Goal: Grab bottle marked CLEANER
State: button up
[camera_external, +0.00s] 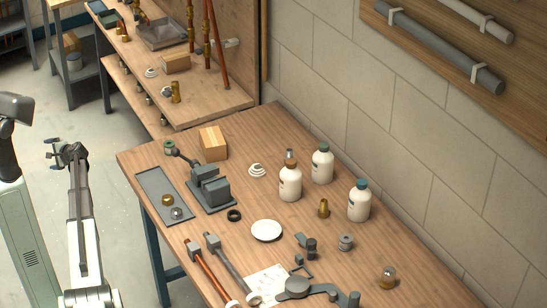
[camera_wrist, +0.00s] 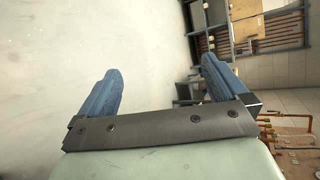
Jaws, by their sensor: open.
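Three white bottles stand upright on the wooden workbench (camera_external: 215,275). One has a brownish top (camera_external: 290,183), one behind it has a dark green cap (camera_external: 322,165), and one to the right has a teal cap (camera_external: 359,203). Their markings are too small to read, so I cannot tell which is CLEANER. My gripper (camera_external: 48,148) is open and empty, left of the workbench and well away from the bottles. In the wrist view its two blue fingers (camera_wrist: 162,68) stand wide apart with nothing between them; no bottle shows there.
A grey vise (camera_external: 209,188), a tray (camera_external: 163,197), a cardboard box (camera_external: 213,143) and a white dish (camera_external: 267,230) are on the workbench. A brass fitting (camera_external: 323,208) stands between two bottles. Pipe tools lie at the front. A block wall (camera_external: 400,120) rises behind the bottles.

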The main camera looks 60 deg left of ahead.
jog(key=w+d+r+n+t+h, duration=0.1)
jog(key=w+d+r+n, duration=0.2)
jog(key=w, duration=1.2)
jog(key=w+d+r+n+t+h, duration=0.1)
jog(key=w+d+r+n, duration=0.2)
jog(key=w+d, duration=0.5)
jog(key=w+d+r+n+t+h, duration=0.1)
jog(key=w+d+r, duration=0.4)
jog(key=w, duration=1.8)
jog(key=shift+w+d+n+t, duration=0.3)
jog(key=shift+d+n+t, duration=0.2)
jog(key=shift+n, duration=0.7)
jog(key=w+d+r+n+t+h, duration=0.1)
jog(key=w+d+r+n, duration=0.15)
jog(key=w+d, duration=0.9)
notch_tip(320, 180, up, 14)
jog(key=n+t+h, duration=0.1)
jog(key=n+h, duration=0.3)
jog(key=h, duration=0.4)
send_over(362, 181)
jog(key=f, duration=0.7)
jog(key=shift+s+d+f, duration=0.15)
jog(key=shift+s+f, duration=0.1)
jog(key=shift+f, duration=0.15)
jog(key=shift+w+f, duration=0.2)
jog(key=shift+f, duration=2.55)
jog(key=c, duration=1.8)
